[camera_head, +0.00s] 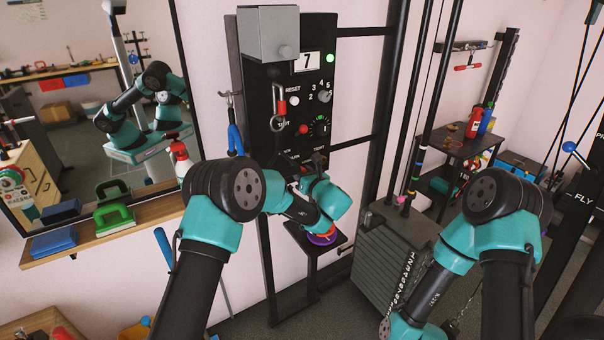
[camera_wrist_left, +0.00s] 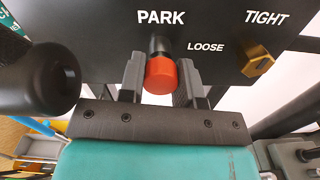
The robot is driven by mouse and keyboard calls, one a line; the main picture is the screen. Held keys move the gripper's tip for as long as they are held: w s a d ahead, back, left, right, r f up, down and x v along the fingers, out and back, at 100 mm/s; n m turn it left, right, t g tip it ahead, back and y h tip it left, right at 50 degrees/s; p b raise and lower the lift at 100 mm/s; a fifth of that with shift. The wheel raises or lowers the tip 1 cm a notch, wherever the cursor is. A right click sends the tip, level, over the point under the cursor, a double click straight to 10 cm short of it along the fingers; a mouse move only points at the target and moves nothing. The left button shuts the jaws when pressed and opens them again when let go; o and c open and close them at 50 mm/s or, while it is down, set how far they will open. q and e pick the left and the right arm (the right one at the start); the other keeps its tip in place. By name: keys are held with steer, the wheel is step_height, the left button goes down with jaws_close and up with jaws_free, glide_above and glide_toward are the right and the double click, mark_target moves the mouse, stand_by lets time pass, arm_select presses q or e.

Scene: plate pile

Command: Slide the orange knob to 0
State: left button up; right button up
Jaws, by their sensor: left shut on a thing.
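An orange-red knob (camera_wrist_left: 161,77) on a short dark stem sticks out of the black panel (camera_wrist_left: 100,30) under the word PARK in the left wrist view. My left gripper (camera_wrist_left: 160,66) has one finger on each side of it and is shut on it. In the head view the panel stands upright at the center, and my left arm (camera_head: 325,197) reaches its lower part. The arm hides the knob and the fingertips there. No 0 mark is legible. The end of my right arm runs out at the bottom of the head view, so its gripper is out of sight.
A brass hex knob (camera_wrist_left: 258,64) sits by LOOSE and TIGHT, right of the orange knob. A small ledge (camera_head: 330,236) below holds colored discs. A weight stack (camera_head: 378,275) stands to the right.

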arm_select(q)
jaws_close()
steer(key=shift+d, duration=0.1)
steer(key=shift+v, duration=1.3)
steer(key=o, duration=1)
jaws_free()
steer(key=shift+s, duration=0.1)
steer(key=v, duration=1.7)
steer(key=shift+s+f, duration=0.1)
